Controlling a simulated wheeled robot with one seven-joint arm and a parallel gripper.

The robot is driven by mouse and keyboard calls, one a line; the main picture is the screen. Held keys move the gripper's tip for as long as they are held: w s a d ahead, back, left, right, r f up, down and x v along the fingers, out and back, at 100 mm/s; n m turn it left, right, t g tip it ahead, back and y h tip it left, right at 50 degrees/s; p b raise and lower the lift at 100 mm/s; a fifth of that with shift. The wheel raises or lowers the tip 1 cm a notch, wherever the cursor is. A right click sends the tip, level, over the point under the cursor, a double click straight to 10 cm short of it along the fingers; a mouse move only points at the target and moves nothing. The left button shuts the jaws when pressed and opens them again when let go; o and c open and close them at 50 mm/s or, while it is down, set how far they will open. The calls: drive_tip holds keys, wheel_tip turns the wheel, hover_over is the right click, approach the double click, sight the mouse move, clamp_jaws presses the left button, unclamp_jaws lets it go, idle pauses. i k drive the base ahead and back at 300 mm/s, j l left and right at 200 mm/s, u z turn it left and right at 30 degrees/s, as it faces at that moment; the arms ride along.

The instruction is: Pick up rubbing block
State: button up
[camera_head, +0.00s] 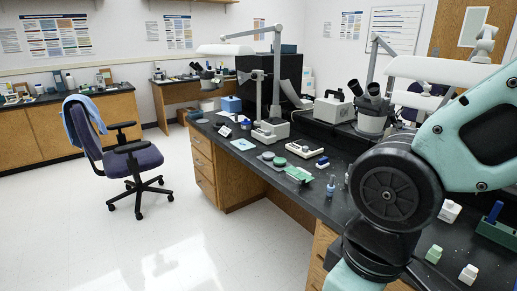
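No object is clearly recognisable as the rubbing block at this size. A small blue and white block (322,163) lies on the black bench top (262,176), left of my arm, and may be it. A pale oblong tray-like piece (304,149) lies just behind it. My teal and dark grey arm fills the right foreground and hides part of the bench. My gripper is not visible, so its opening and anything in it cannot be seen.
A green card (298,174), round green-topped pieces (268,157) and a small blue bottle (331,187) lie nearby. A microscope (372,108) stands behind. Small bottles (433,254) and a green rack (497,229) are at right. A chair (120,150) stands on open floor.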

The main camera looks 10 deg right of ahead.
sight(323, 163)
drive_tip(key=i+j+u, duration=0.3)
drive_tip(key=i, duration=0.15)
drive_tip(key=i+u, duration=0.3)
drive_tip(key=i, duration=0.15)
drive_tip(key=i+z, duration=0.15)
drive_tip(key=i, duration=0.4)
drive_tip(key=i+j+z, duration=0.15)
drive_tip(key=i, duration=0.45)
drive_tip(key=i+j+z, duration=0.2)
drive_tip(key=i+z, duration=0.15)
drive_tip(key=z, duration=0.15)
drive_tip(key=i+j+z, duration=0.3)
drive_tip(key=z, duration=0.15)
drive_tip(key=i+j+z, duration=0.3)
drive_tip(key=z, duration=0.2)
drive_tip(key=j, duration=0.1)
